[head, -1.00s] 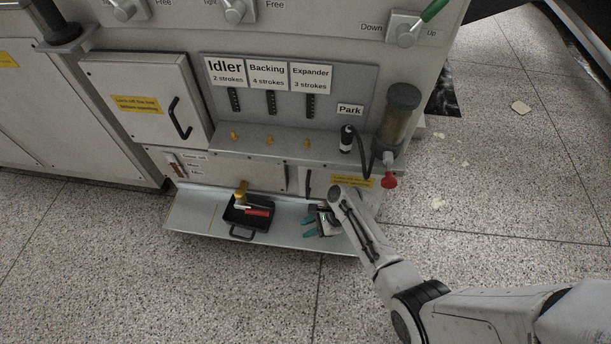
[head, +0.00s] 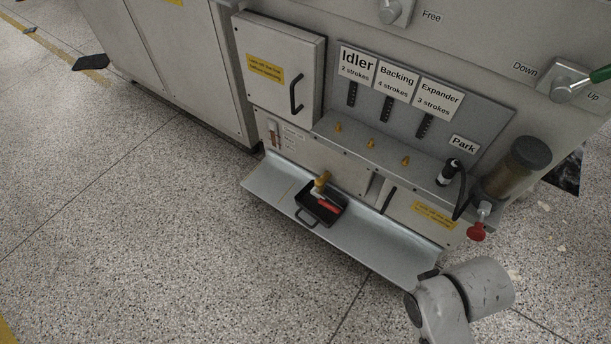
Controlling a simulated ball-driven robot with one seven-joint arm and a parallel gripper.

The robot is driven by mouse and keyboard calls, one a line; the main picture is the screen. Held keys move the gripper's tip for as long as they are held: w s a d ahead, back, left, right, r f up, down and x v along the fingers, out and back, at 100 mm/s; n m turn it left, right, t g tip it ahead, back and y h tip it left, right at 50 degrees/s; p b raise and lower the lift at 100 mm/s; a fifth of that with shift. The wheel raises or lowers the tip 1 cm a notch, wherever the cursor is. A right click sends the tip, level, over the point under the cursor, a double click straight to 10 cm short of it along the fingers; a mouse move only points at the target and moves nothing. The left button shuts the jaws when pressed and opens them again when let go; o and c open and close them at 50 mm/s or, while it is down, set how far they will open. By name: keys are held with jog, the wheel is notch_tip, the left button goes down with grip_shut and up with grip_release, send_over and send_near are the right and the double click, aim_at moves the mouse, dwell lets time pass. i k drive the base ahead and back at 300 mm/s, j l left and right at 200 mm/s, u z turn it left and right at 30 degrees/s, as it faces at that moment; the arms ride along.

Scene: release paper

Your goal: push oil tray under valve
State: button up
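The black oil tray (head: 319,213) sits on the grey ledge (head: 370,238) along the foot of the machine, left of the ledge's middle. Its handle faces outward, away from the machine. A brass-yellow valve (head: 321,181) sticks out from the panel at the tray's back edge and overlaps it in the view. A red piece (head: 328,205) shows over the tray; I cannot tell whether it lies in it or belongs to the valve. My gripper is not in view; only part of my arm shows at the lower right.
A cylinder with a dark cap (head: 518,168) and a red knob (head: 477,232) stand out at the machine's right end. A cabinet door (head: 279,68) is shut above the ledge. Speckled floor in front is clear. A dark flat object (head: 91,62) lies at the upper left.

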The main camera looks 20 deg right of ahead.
aim_at(307, 201)
jog(key=i+j+u, duration=0.1)
jog(key=i+u, duration=0.25)
jog(key=i, duration=0.15)
jog(key=i+l+u, duration=0.1)
jog(key=i+u, duration=0.3)
jog(key=i, duration=0.15)
jog(key=i+l+u, duration=0.2)
jog(key=i+u, duration=0.15)
jog(key=i, duration=0.15)
